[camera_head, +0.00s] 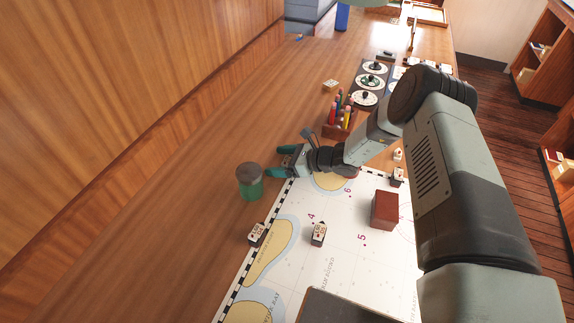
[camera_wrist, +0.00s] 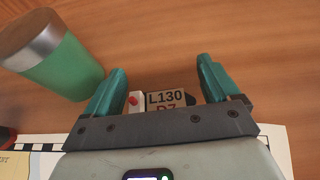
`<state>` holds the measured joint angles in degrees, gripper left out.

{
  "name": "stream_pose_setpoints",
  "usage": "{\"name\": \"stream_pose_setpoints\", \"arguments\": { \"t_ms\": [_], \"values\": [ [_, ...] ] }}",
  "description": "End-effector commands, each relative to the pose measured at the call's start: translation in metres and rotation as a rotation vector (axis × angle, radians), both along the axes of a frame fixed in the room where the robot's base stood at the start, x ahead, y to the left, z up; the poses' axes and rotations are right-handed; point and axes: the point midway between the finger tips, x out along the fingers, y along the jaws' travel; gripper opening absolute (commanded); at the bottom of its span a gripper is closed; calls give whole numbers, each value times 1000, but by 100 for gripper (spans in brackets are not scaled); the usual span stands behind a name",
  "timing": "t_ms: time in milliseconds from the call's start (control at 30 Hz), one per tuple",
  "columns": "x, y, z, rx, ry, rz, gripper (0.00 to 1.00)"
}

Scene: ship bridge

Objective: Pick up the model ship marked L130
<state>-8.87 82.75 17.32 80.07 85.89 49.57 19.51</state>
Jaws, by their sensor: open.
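The model ship marked L130 (camera_wrist: 166,98) lies between the fingers of my gripper (camera_wrist: 161,70) in the wrist view, close to the palm. Its label reads L130 with D7 below, partly cut off by the gripper body. A red spot shows at its left end and a dark part at its right. The teal fingers are open, with a gap visible on each side of the ship. In the head view my gripper (camera_head: 279,160) is low over the wooden table, just off the chart's far left edge. The ship is mostly hidden there.
A green lidded cup (camera_head: 249,182) stands close beside my gripper; it also shows in the wrist view (camera_wrist: 62,62). A pencil holder (camera_head: 338,131) stands behind.

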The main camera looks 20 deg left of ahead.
Motion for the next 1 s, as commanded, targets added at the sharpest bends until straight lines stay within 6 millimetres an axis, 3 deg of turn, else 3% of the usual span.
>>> {"name": "stream_pose_setpoints", "arguments": {
  "t_ms": [233, 567, 833, 1000],
  "values": [
    [0, 1, 0, 0, 0, -1, 86],
    [0, 1, 0, 0, -1, -1, 36],
    [1, 1, 4, 0, -1, -1, 36],
    [1, 1, 30, 0, -4, -1, 36]
  ]
}}
